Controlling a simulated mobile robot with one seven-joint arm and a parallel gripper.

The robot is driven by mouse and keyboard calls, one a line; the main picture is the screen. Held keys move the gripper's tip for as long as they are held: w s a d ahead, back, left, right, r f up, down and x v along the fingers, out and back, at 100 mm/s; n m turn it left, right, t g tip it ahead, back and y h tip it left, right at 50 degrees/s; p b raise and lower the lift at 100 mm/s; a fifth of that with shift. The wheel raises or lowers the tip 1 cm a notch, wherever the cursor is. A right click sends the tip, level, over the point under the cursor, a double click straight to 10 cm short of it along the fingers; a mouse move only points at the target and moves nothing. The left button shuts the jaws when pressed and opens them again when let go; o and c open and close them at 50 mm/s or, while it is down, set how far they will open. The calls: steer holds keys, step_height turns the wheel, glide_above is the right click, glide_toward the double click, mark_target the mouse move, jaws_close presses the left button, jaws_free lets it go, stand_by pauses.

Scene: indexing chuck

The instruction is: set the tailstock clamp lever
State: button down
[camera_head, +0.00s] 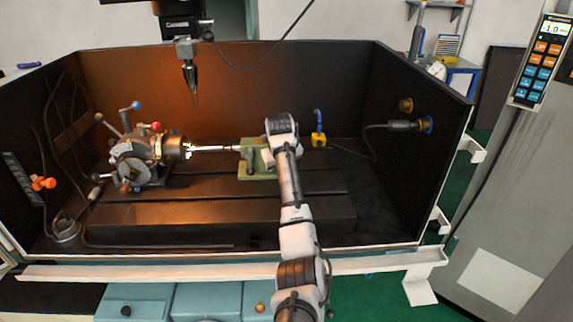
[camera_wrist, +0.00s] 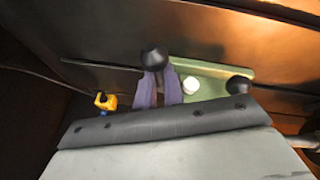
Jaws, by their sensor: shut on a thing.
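The green tailstock (camera_head: 250,174) sits on the dark machine table, right of the indexing chuck (camera_head: 140,160). In the wrist view the tailstock (camera_wrist: 210,72) shows as a green body with a white round part (camera_wrist: 191,85) on it. The clamp lever (camera_wrist: 153,58) shows a black ball knob at my gripper (camera_wrist: 157,82). My gripper's two purple-grey fingers are shut on the lever just below the knob. The lever's lower shank is hidden by my fingers. A second black ball knob (camera_wrist: 239,85) is to the right. In the head view my arm hides most of the gripper and lever.
A yellow block with a blue hose (camera_head: 319,140) stands right of the tailstock; its yellow part (camera_wrist: 106,101) shows in the wrist view. A spindle with a pointed tool (camera_head: 189,80) hangs at the upper left. Dark enclosure walls (camera_head: 400,90) surround the table, whose right end is clear.

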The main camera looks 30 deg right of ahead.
steer(key=shift+a+f+m, duration=0.35)
steer(key=shift+f+m, duration=0.05)
steer(key=shift+m, duration=0.1)
steer(key=c, duration=1.5)
jaws_free()
steer(key=shift+s+a, duration=0.1)
steer(key=shift+r, duration=0.1)
steer(key=shift+r, duration=0.2)
steer(key=v, duration=1.3)
steer(key=shift+r, duration=0.25)
